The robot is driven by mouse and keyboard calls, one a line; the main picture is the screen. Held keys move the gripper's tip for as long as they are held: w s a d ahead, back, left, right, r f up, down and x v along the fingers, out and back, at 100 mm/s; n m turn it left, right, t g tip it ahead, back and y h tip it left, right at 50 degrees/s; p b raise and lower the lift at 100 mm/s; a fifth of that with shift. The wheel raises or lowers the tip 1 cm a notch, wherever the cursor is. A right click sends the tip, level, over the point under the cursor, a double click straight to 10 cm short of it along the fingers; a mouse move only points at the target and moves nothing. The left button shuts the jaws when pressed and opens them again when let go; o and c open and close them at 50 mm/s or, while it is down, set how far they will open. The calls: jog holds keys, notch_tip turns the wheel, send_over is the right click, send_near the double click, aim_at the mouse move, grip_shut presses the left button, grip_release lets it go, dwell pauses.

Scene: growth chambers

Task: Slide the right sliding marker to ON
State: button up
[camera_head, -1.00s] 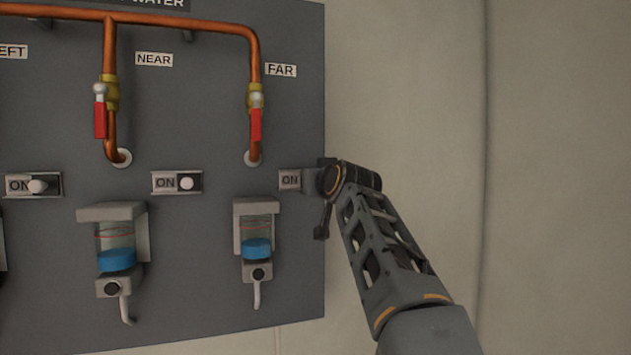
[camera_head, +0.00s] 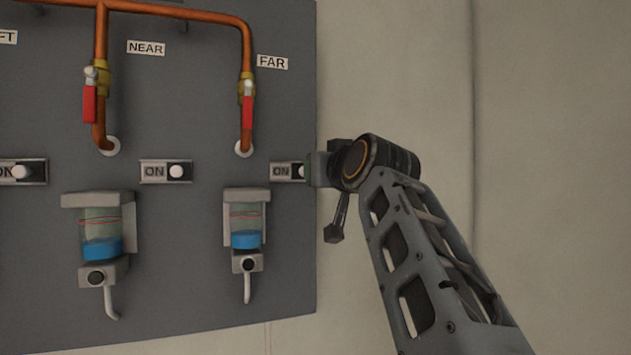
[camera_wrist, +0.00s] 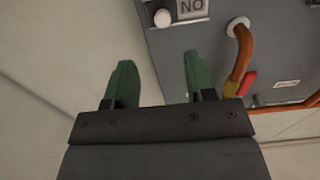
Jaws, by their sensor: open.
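The right sliding marker (camera_head: 301,171) is a white round knob under the FAR pipe. It sits at the right of its slot, with the ON label (camera_head: 281,171) uncovered on its left. In the head view my gripper (camera_head: 315,169) partly hides it. In the wrist view, which is turned over, the knob (camera_wrist: 162,18) lies beyond the fingertips, roughly in line with the gap between them. My gripper (camera_wrist: 158,62) has two green fingers, spread open and empty, apart from the knob.
The middle marker (camera_head: 176,171) and left marker (camera_head: 20,172) sit in similar slots. Red-handled valves (camera_head: 247,108) hang above.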

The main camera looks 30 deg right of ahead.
jog(key=shift+s+a+b, duration=0.15)
jog(key=shift+s+b, duration=0.05)
jog(key=shift+s, duration=0.65)
jog(key=shift+s+a+b, duration=0.1)
jog(key=shift+s+b, duration=0.05)
jog(key=shift+s, duration=0.65)
notch_tip(320, 180, down, 23)
jog(key=w+m+g, duration=0.2)
jog(key=w+g, duration=0.1)
jog(key=g, duration=0.4)
jog(key=s+a+f+n+g, duration=0.1)
jog(key=s+a+f+g, duration=0.1)
jog(key=f, duration=0.7)
jog(key=s+a+f+n+g+y, duration=0.1)
jog(key=s+a+f, duration=0.3)
jog(key=f, duration=0.5)
jog(key=s+a+f+n+g+y, duration=0.1)
jog(key=s+a+f+g, duration=0.2)
jog(key=s+f, duration=0.4)
notch_tip(320, 180, down, 2)
jog(key=shift+a+f+g, duration=0.15)
jog(key=shift+f+g, duration=0.1)
jog(key=shift+g, duration=0.05)
